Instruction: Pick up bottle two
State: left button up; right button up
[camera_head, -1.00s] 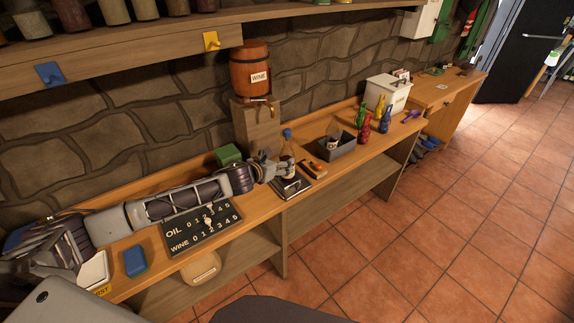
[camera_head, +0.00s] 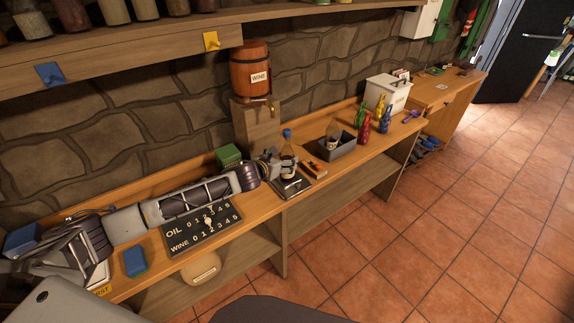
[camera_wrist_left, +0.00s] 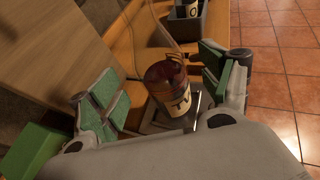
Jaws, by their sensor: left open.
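Bottle two (camera_head: 288,158) stands upright on a dark plate or scale (camera_head: 291,185) on the wooden counter, with a blue cap and dark red-brown contents. In the left wrist view, the bottle (camera_wrist_left: 166,76) shows a pale label with the letters "TW" partly readable. My left gripper (camera_head: 275,165) is at the bottle's left side in the head view. In the left wrist view, its green-padded fingers (camera_wrist_left: 165,88) are open, one on each side of the bottle, with visible gaps. My right gripper is not in view.
A green box (camera_head: 228,155) sits behind my wrist. A wine barrel (camera_head: 250,72) stands above the counter. The OIL/WINE board (camera_head: 202,228) lies below my forearm.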

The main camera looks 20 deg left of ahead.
pick_arm(q)
jog(key=shift+x, duration=2)
jog(key=shift+s+f, duration=0.1)
jog(key=shift+f, duration=0.05)
jog(key=c, duration=1.5)
